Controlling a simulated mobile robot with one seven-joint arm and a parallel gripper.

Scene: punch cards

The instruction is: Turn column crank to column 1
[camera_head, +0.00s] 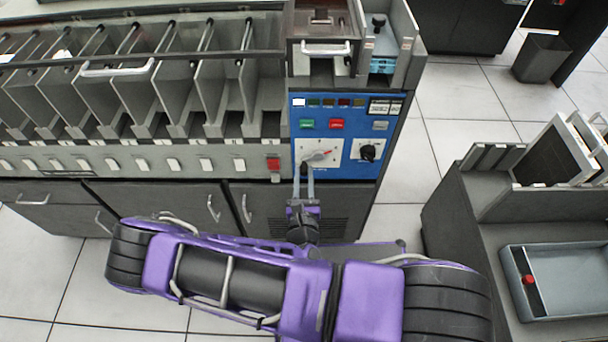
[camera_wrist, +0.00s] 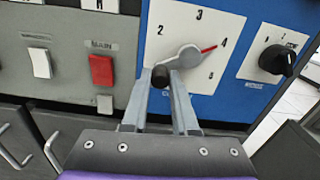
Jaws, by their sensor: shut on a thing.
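The column crank (camera_head: 318,156) is on a white numbered dial plate on the blue control panel (camera_head: 345,108). In the wrist view the crank (camera_wrist: 189,57) is a grey arm with a red pointer aimed to the upper right, close to the number 4. Its black handle knob (camera_wrist: 160,76) is at the lower left end of the arm. My gripper (camera_wrist: 167,84) is shut on this knob, with one finger on each side of it. In the head view my gripper (camera_head: 304,170) reaches up to the dial's lower left. The lower part of the dial is partly hidden.
A black selector knob (camera_wrist: 275,60) sits right of the dial. A red main switch (camera_wrist: 101,69) and white switches are to the left. Green and red buttons (camera_head: 337,124) are above. A dark desk with a grey tray (camera_head: 512,283) stands at the right.

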